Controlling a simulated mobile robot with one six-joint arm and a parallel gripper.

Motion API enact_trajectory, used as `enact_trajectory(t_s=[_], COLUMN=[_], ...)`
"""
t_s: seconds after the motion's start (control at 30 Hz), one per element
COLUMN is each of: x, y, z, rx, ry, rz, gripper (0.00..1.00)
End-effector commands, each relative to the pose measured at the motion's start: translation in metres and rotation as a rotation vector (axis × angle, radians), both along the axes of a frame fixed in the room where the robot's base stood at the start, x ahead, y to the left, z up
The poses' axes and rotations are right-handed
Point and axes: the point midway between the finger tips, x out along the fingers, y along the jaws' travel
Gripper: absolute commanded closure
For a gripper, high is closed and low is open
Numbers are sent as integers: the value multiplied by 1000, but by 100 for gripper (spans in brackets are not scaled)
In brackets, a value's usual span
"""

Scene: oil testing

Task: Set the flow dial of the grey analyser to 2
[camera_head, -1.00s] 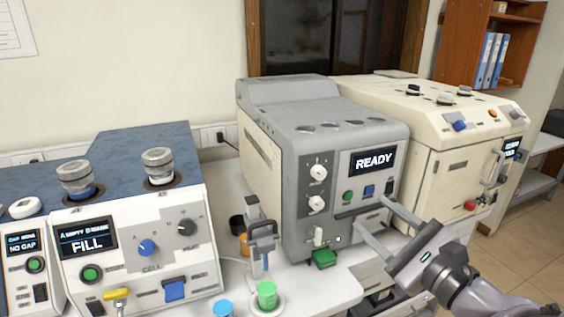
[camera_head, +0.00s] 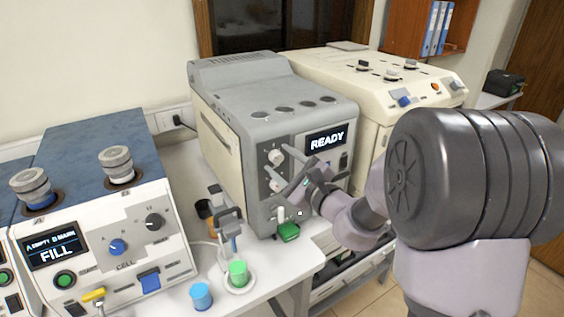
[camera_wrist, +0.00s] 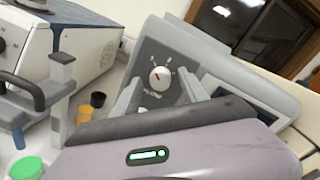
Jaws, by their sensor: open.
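The grey analyser (camera_head: 235,110) stands mid-bench with its display (camera_head: 325,140) reading READY. Its front has two white round dials, an upper one (camera_head: 276,157) and a lower one (camera_head: 277,185). My gripper (camera_head: 276,160) is open in front of this panel, its fingers pointing at the dials. In the wrist view, one white dial (camera_wrist: 160,77) with a red pointer mark shows between the two spread fingers (camera_wrist: 158,82). The fingers appear apart from it.
A blue-topped cell unit (camera_head: 100,190) reading FILL stands left. A cream machine (camera_head: 370,80) stands right, behind my arm. A green-topped cup (camera_head: 238,272), a blue-topped cup (camera_head: 201,295) and a small clamp stand (camera_head: 228,225) are on the bench below the panel.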

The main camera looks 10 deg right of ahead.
Motion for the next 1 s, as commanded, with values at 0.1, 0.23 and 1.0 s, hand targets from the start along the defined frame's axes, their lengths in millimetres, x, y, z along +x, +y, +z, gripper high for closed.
enact_trajectory(t_s=[0.1,0.23,1.0], x=[0,0,0], y=[0,0,0], z=[0,0,1], rx=[0,-1,228], ry=[0,0,76], rz=[0,0,1], gripper=[49,74,100])
